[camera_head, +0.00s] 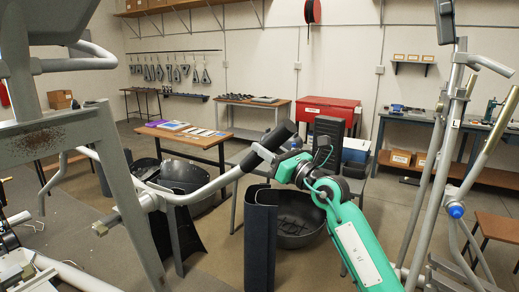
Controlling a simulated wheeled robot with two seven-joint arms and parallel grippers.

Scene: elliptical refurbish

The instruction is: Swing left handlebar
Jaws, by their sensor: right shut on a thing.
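A long metal handlebar (160,200) with a dark grip (279,135) runs from the lower left up to the middle of the head view. It slants upward to the right. My right gripper (264,154), at the end of my green arm, is shut around the bar just below the dark upper grip. The gripper's fingers partly hide the bar there. My left gripper is not in view.
A rusty metal frame (98,150) stands at the left, and upright metal poles (441,150) stand at the right. Behind are a wooden-topped table (200,138), a red chest (329,107), black bins (298,225) and a dark rolled mat (260,240). Grey floor shows between.

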